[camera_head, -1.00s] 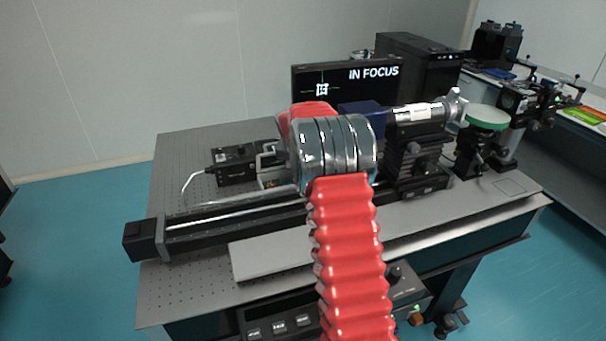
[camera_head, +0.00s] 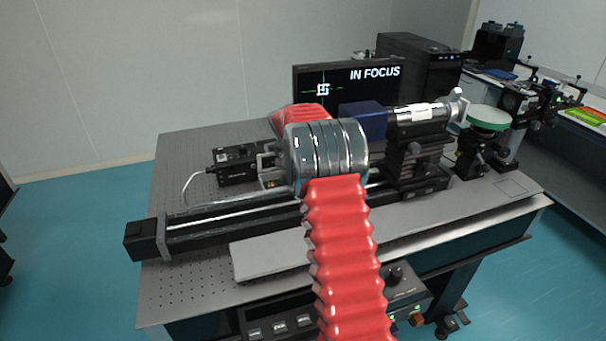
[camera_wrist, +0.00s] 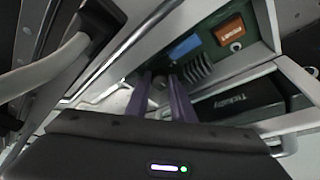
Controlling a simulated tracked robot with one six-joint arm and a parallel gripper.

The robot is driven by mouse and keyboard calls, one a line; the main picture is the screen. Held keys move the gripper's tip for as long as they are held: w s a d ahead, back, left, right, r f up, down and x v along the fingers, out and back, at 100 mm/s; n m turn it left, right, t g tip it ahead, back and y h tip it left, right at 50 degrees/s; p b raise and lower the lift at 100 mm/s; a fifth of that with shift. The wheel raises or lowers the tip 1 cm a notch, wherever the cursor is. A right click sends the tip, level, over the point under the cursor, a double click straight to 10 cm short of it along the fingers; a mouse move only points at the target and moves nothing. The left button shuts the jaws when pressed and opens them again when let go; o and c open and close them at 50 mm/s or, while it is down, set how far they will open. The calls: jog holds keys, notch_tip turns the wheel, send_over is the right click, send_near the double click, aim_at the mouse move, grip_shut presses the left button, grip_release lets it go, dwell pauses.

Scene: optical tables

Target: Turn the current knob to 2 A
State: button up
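In the head view, a black knob (camera_head: 394,276) stands on a dark control box under the table's front edge, right of my red arm. I cannot read its scale or tell whether it is the current knob. My gripper is hidden in the head view behind my arm's metal joint. In the wrist view, my gripper (camera_wrist: 160,84) shows two purplish fingers standing apart above its dark body. A pale rounded shape shows between or behind them; I cannot tell what it is, and no grasp is visible.
A dark panel with several buttons (camera_head: 280,326) sits left of my arm, under the optical table (camera_head: 190,285). A black rail (camera_head: 220,228) crosses the table. The monitor (camera_head: 375,90) reads IN FOCUS. An orange switch (camera_wrist: 229,31) shows in the wrist view.

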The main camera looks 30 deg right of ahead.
jog(key=shift+o, duration=0.7)
jog(key=v, duration=1.3)
jog(key=shift+a+r, duration=0.2)
jog(key=shift+r, duration=0.15)
jog(key=shift+n, duration=0.3)
